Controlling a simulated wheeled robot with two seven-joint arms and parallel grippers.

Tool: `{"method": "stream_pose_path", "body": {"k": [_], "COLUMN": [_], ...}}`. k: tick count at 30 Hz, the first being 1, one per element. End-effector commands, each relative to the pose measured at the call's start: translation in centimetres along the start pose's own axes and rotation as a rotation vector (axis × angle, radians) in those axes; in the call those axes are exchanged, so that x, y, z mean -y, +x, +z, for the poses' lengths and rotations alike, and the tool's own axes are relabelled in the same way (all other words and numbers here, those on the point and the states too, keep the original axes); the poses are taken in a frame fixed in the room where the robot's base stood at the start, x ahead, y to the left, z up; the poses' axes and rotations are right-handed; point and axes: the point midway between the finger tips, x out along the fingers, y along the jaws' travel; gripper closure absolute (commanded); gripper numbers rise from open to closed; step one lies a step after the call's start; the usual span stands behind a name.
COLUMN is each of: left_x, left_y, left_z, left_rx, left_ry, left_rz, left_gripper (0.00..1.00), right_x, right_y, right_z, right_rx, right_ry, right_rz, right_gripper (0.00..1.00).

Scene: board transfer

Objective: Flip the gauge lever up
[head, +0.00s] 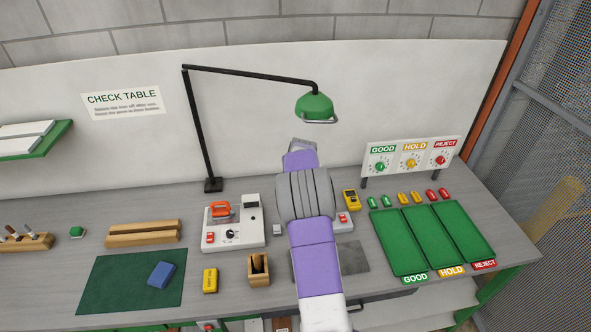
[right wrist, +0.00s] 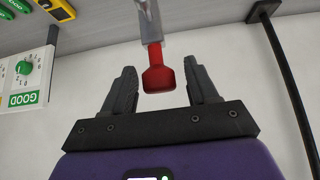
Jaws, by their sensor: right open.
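A lever with a red knob (right wrist: 160,76) on a grey shaft shows in the right wrist view. The knob sits between the two fingers of my right gripper (right wrist: 161,88), with a gap on each side. The gripper is open and holds nothing. The wrist picture is upside down, as the GOOD label shows, and the lever's exact tilt is hard to tell. In the head view my purple right arm reaches over the bench and hides the lever and most of what it is mounted on. My left gripper is in neither view.
A white device with an orange handle (head: 220,210) stands left of my arm. A yellow meter (head: 350,199) and three green trays (head: 402,262) lie to its right. A green lamp (head: 315,106) hangs above. A blue block (head: 161,274) rests on a dark green mat (head: 110,285).

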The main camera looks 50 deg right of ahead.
Motion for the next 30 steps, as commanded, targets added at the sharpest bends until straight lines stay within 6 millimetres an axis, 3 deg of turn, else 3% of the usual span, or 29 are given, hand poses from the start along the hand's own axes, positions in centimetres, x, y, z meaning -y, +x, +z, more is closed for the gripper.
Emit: {"method": "stream_pose_path", "body": {"k": [5, 15, 30], "left_x": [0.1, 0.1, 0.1], "left_y": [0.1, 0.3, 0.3], "left_z": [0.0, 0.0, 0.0], "left_rx": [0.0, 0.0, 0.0], "left_ry": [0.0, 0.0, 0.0], "left_rz": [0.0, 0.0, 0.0], "left_gripper": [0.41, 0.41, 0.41], "right_x": [0.1, 0.1, 0.0], "right_y": [-1.6, -6.7, -7.4], "right_z": [-0.1, -0.1, 0.0], "right_rx": [-0.002, 0.0, 0.001], "right_ry": [0.0, -0.001, 0.0], "right_rz": [-0.002, -0.002, 0.001], "right_gripper": [0.42, 0.42, 0.42]}}
